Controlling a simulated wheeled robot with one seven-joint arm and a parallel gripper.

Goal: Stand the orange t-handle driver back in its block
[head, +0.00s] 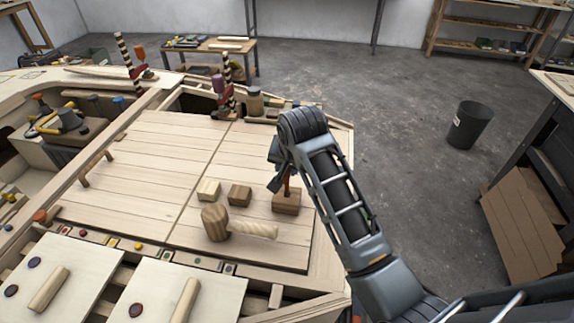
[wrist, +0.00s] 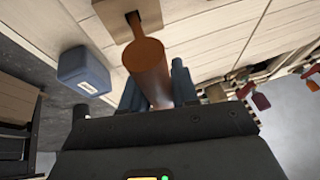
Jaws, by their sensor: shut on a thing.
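The orange t-handle driver (wrist: 150,68) is between the fingers of my gripper (wrist: 155,88), which is shut on it. In the head view my gripper (head: 279,180) hides most of the driver; a bit of orange (head: 287,186) shows below it. The driver points at a wooden block (head: 287,204) on the plank deck. In the wrist view its narrow end meets the dark slot in the block (wrist: 149,12). I cannot tell how deep the tip sits.
Two small wooden blocks (head: 240,194) (head: 208,190) and a wooden mallet (head: 215,222) lie left of the driver's block. Striped clamps (head: 222,95) and a jar (head: 255,100) stand at the deck's far edge. A dark bin (head: 469,125) stands on the floor at right.

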